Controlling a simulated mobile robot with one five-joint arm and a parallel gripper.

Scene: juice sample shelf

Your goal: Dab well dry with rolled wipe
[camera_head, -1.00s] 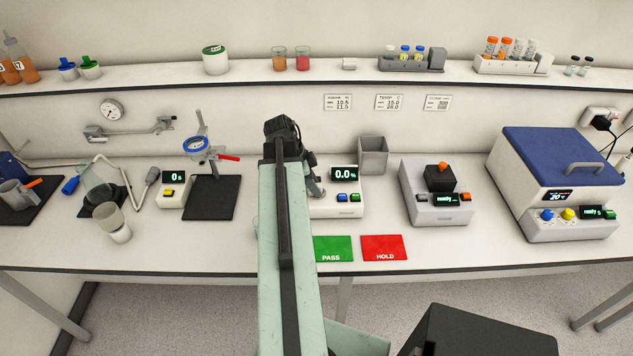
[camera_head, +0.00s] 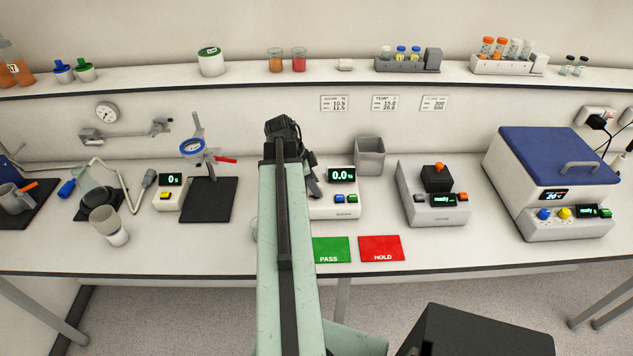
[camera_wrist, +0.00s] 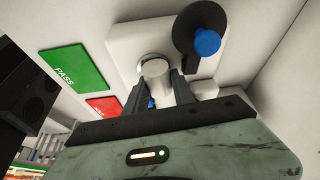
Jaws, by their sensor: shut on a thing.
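The white meter (camera_head: 345,206) with a "0.0 %" display stands mid-bench, partly behind my arm. In the wrist view its white body (camera_wrist: 125,45) has a round well with a metallic rim (camera_wrist: 148,57), and a dark lid with a blue knob (camera_wrist: 207,42) swung open beside it. My gripper (camera_wrist: 159,80) is shut on the rolled wipe (camera_wrist: 156,70), a short white cylinder, whose end is at the well and covers most of it. I cannot tell whether it touches the well floor. In the head view my arm hides the wipe and well.
Green PASS (camera_head: 331,250) and red HOLD (camera_head: 381,249) pads lie in front of the meter. A grey bin (camera_head: 370,157) stands behind it. A device with an orange-topped black block (camera_head: 437,180) is to the right, a black mat (camera_head: 208,200) to the left. A shelf runs above.

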